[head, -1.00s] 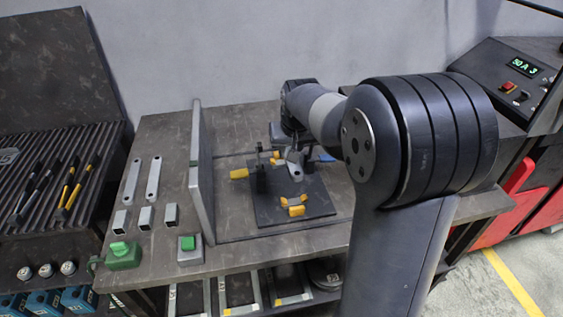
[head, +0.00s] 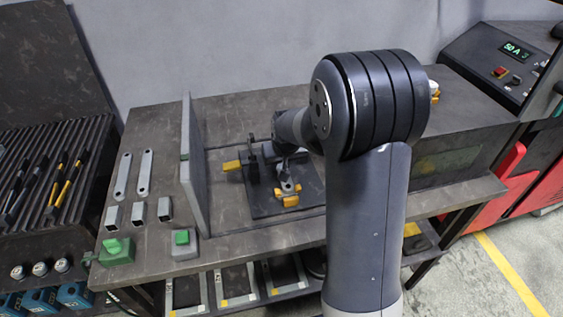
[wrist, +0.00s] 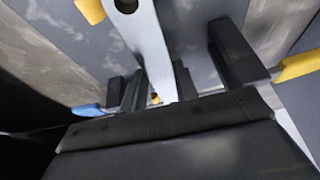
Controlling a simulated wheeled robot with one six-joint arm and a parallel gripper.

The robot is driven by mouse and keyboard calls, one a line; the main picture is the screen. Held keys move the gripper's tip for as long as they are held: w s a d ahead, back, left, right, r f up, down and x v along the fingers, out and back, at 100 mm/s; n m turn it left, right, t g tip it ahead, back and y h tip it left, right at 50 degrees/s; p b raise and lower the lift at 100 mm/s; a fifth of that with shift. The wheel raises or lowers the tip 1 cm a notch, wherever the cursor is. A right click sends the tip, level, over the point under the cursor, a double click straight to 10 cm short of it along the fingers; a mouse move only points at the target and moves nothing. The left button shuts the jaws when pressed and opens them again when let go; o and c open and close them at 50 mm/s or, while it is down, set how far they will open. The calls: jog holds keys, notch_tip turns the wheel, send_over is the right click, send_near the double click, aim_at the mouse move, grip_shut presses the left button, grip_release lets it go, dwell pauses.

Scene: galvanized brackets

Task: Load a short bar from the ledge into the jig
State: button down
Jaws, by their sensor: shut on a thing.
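My gripper (wrist: 157,88) is shut on a grey flat bar (wrist: 148,38) with a round hole near its far end. In the head view the bar (head: 289,187) reaches from my gripper (head: 284,153) toward the front yellow clamp of the jig (head: 262,207). The jig is a dark plate with yellow-orange clamps and black uprights. The bar is over the plate; I cannot tell whether it touches it. My arm partly hides the jig's right side and the gripper.
A tall grey panel (head: 193,165) stands upright left of the jig. Left of it lie two holed bars (head: 122,176) and several short square tubes (head: 138,211). Green-topped boxes (head: 117,251) sit at the front edge. A dark box-like unit (head: 440,160) stands at right.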

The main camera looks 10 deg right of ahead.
jog(key=shift+f, duration=0.1)
jog(key=shift+f+b, duration=0.4)
jog(key=shift+b, duration=0.1)
jog(key=c, duration=1.1)
grip_release()
jog(key=shift+r, duration=0.1)
jog(key=shift+r, duration=0.1)
jog(key=shift+r+p, duration=0.25)
jog(key=shift+p, duration=0.15)
jog(key=v, duration=1.2)
